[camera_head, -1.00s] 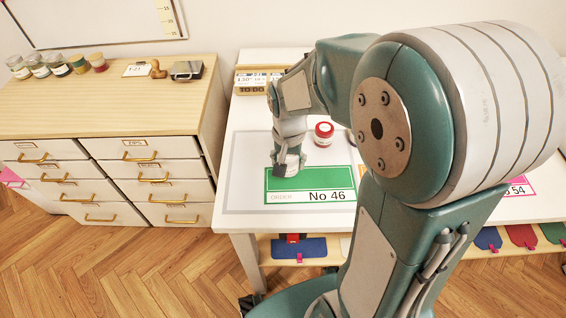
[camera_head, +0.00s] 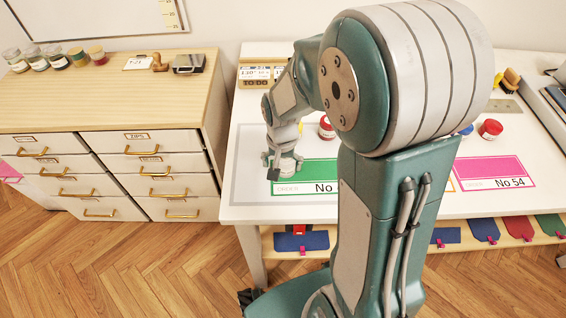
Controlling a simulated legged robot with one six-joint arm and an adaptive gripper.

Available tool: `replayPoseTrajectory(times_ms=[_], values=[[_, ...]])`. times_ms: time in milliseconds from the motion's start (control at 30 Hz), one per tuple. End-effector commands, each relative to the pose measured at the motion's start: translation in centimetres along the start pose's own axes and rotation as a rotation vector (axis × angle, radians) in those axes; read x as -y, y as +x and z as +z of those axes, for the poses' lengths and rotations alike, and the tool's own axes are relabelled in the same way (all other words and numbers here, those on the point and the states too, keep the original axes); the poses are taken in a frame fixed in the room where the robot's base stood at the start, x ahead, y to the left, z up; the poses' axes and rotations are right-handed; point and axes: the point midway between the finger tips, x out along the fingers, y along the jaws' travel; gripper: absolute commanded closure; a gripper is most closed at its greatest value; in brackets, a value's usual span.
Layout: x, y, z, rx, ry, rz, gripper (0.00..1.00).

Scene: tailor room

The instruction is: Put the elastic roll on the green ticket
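The green ticket (camera_head: 313,174), marked "No", lies on the white table. My arm hides its right part. My gripper (camera_head: 283,172) points down at the ticket's left end, low over the table. Its dark fingertips show, but their gap is unclear. I cannot make out the elastic roll. Whether something pale at the fingers is a held roll or part of the gripper is too small to tell.
A red-lidded jar (camera_head: 326,128) stands behind the green ticket, partly hidden by my arm. A pink ticket (camera_head: 491,172) and another red-lidded jar (camera_head: 490,129) are on the right. A wooden drawer cabinet (camera_head: 110,100) stands left of the white table (camera_head: 245,208).

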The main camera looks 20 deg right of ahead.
Motion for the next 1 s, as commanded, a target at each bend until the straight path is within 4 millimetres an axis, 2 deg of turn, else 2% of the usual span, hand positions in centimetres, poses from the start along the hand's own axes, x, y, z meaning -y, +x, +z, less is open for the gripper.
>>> replayPoseTrajectory(times_ms=[267,367,467,800,1000], values=[[-0.2,-0.1,-0.1,0.001,0.002,-0.002,0.00],[-0.1,-0.7,-0.1,-0.002,0.001,-0.002,0.00],[0.0,-2.2,-0.1,-0.004,0.001,-0.002,0.00],[0.0,-9.3,-0.1,-0.005,0.001,-0.003,0.00],[-0.1,-11.7,-0.1,-0.001,0.001,-0.002,0.00]])
